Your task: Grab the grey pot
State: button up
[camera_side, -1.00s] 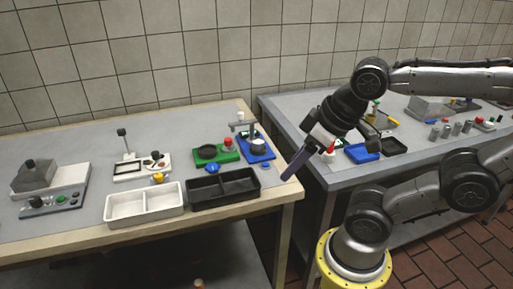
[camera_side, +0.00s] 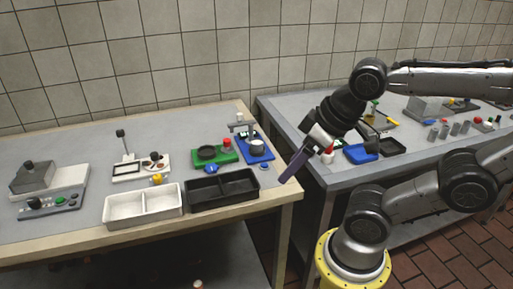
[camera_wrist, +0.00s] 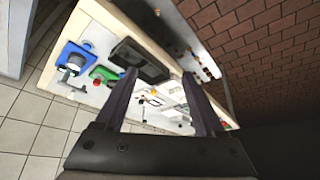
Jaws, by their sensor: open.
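The small grey pot (camera_side: 257,147) sits on a blue base (camera_side: 262,157) under a grey tap-like arm, at the right end of the left table. In the wrist view the pot (camera_wrist: 76,62) is at the left, on its blue base. My gripper (camera_side: 285,177) is raised near the table's right front corner, right of the pot and apart from it. In the wrist view my gripper (camera_wrist: 160,82) has its two dark fingers spread with nothing held between them.
A black two-part tray (camera_side: 222,188) stands in front of the pot, with a white two-part tray (camera_side: 144,205) beside it. A green stove-like base (camera_side: 214,153) with a black pan is left of the pot. A second table (camera_side: 350,178) stands right.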

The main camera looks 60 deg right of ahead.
jog(key=shift+o, duration=1.2)
